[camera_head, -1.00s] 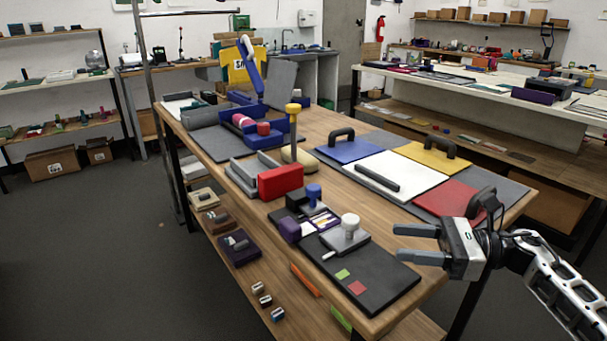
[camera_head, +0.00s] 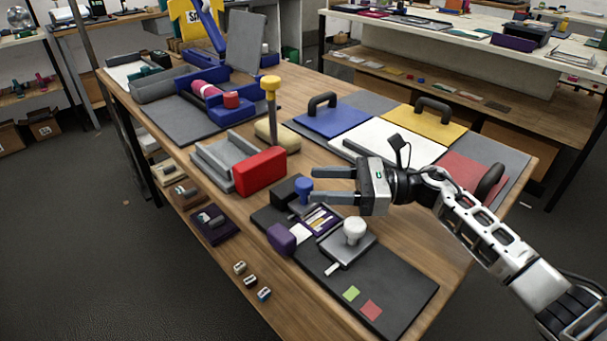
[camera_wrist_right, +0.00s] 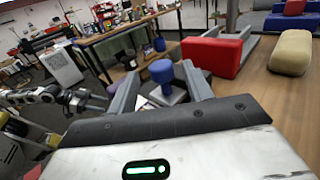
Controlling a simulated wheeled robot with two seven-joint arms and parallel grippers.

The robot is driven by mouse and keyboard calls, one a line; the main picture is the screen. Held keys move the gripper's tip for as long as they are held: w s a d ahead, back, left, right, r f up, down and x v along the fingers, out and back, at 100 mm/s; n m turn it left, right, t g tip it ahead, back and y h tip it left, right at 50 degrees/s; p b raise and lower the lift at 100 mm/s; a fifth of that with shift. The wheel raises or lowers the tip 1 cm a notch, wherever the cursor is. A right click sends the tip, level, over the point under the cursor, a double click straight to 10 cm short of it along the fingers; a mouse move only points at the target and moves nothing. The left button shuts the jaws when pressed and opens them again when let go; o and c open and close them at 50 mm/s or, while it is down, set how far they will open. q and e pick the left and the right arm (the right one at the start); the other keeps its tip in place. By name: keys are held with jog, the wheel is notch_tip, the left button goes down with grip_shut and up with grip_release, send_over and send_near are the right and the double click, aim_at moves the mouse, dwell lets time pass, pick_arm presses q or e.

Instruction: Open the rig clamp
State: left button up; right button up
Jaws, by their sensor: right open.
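A black base plate (camera_head: 400,290) lies at the table's near edge and carries the rig. A black block with a blue knob (camera_head: 303,186) is at its far end; I cannot tell for sure which part is the clamp. A purple knob (camera_head: 281,238) and a white knob (camera_head: 355,230) on a grey plate are nearby. My right gripper (camera_head: 315,185) is open, fingers pointing left at the blue knob. In the right wrist view the blue knob (camera_wrist_right: 162,71) shows between the fingers, with no clear contact. What looks like my left gripper (camera_wrist_right: 85,101) shows small there; its jaws are unclear.
A red block (camera_head: 260,171) in a grey channel and a yellow-topped post (camera_head: 271,110) stand behind the rig. A green square and a red square lie on the black plate's near part.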

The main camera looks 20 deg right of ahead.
aim_at(304, 182)
jog(key=x, duration=0.2)
jog(key=shift+w+a+r+p, duration=0.2)
jog(key=shift+a+p, duration=0.1)
jog(key=shift+a, duration=0.05)
pick_arm(q)
jog(key=shift+w+a+r, duration=0.15)
jog(key=shift+w+r, duration=0.25)
jog(key=shift+w, duration=0.05)
pick_arm(e)
jog(key=shift+w+a+f, duration=0.15)
jog(key=shift+w+a, duration=0.2)
jog(key=shift+a, duration=0.25)
jog(key=c, duration=0.9)
pick_arm(q)
jog(key=shift+s+f, duration=0.1)
jog(key=shift+s, duration=0.05)
pick_arm(e)
jog(key=shift+c, duration=0.2)
